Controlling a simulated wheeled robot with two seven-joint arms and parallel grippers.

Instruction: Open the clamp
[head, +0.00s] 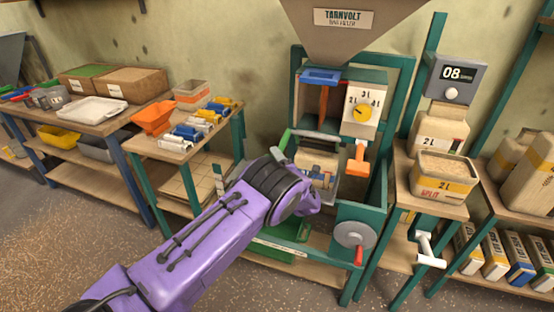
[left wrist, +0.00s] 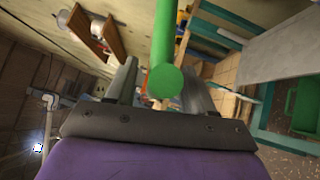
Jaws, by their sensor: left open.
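My left gripper (head: 287,160) is in front of the green filling machine (head: 378,200), beside the brown bag-like part (head: 318,160) under its spout. In the left wrist view the two dark fingers of the left gripper (left wrist: 158,82) stand apart. A green round-ended handle (left wrist: 167,82) lies between them, with gaps visible at its sides, so I see no grip on it. It looks like the clamp's handle, but I cannot be sure. In the head view my arm and gripper hide most of that spot. My right gripper is not in view.
The machine has a dial box (head: 365,108), an orange lever (head: 356,158) and a grey wheel (head: 354,234) close to the right. A bench (head: 172,148) with an orange tray (head: 152,117) stands left. A filled container (head: 443,176) stands on the right-hand bench.

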